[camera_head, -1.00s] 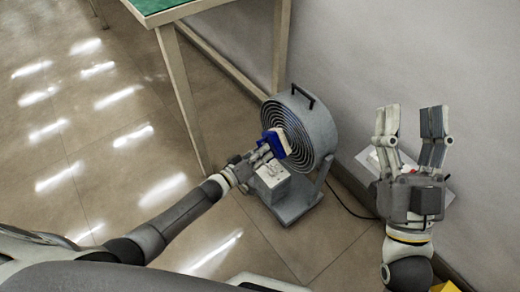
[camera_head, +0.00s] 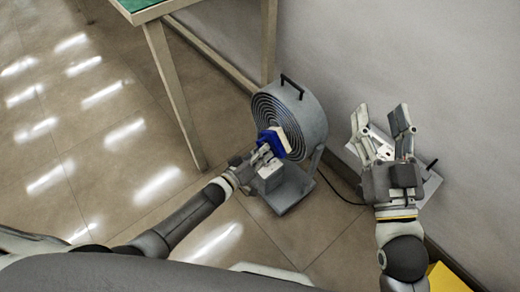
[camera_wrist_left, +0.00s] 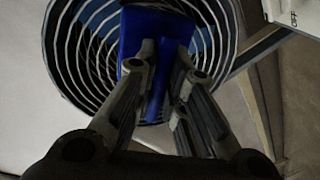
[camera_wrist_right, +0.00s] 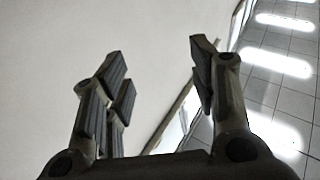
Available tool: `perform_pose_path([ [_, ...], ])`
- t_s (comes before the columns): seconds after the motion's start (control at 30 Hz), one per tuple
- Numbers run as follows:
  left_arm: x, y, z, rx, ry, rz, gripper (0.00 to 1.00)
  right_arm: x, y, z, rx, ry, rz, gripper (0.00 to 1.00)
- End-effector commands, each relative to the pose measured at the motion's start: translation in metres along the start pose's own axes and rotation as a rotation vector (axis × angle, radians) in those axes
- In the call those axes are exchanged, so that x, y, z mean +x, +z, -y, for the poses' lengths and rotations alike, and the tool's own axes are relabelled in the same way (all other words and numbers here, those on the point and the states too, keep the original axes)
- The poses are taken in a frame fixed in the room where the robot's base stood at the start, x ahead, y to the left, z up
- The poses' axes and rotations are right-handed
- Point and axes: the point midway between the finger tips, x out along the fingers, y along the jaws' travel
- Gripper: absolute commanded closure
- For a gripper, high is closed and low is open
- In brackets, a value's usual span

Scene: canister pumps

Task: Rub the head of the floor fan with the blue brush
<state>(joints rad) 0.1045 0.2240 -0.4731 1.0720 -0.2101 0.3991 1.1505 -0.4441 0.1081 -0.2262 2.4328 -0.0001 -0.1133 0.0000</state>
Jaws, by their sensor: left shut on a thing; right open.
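The floor fan (camera_head: 306,117) stands on the floor near the wall, its round grey head with a ringed grille facing left. The blue brush (camera_head: 267,138) has a pale bristle side and is at the front of the grille; contact looks likely but I cannot be sure. My left gripper (camera_head: 262,157) is shut on the brush. In the left wrist view the blue brush (camera_wrist_left: 150,28) is between the fingers (camera_wrist_left: 160,75), in front of the fan grille (camera_wrist_left: 82,62). My right gripper (camera_head: 383,125) is open and empty, right of the fan; its spread fingers (camera_wrist_right: 160,80) show in the right wrist view.
A green-topped table (camera_head: 140,5) with pale legs stands behind and left of the fan. A white object (camera_head: 425,185) lies by the wall behind my right gripper. A black cable (camera_head: 340,195) runs from the fan. A yellow object (camera_head: 447,280) is at bottom right. Floor at left is clear.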

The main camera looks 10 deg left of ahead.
Motion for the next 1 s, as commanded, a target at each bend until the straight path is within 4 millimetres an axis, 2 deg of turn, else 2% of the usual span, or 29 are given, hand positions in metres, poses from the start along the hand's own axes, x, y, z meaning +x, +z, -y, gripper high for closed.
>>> perform_pose_path([
  [0.17,0.001,0.003,-0.008,-0.003,0.007,-0.002,1.00,-0.001,0.006,-0.001,-0.001,0.002,0.040,0.47],
  [0.63,-0.006,0.022,-0.029,-0.002,0.006,-0.002,1.00,-0.009,0.045,-0.006,-0.007,0.013,0.255,0.47],
  [0.87,-0.004,0.024,-0.029,-0.001,0.005,-0.002,1.00,-0.012,0.051,-0.007,-0.007,0.015,0.285,0.47],
  [1.0,-0.003,0.018,-0.024,0.001,0.006,-0.003,1.00,-0.010,0.047,-0.007,-0.007,0.014,0.263,0.47],
])
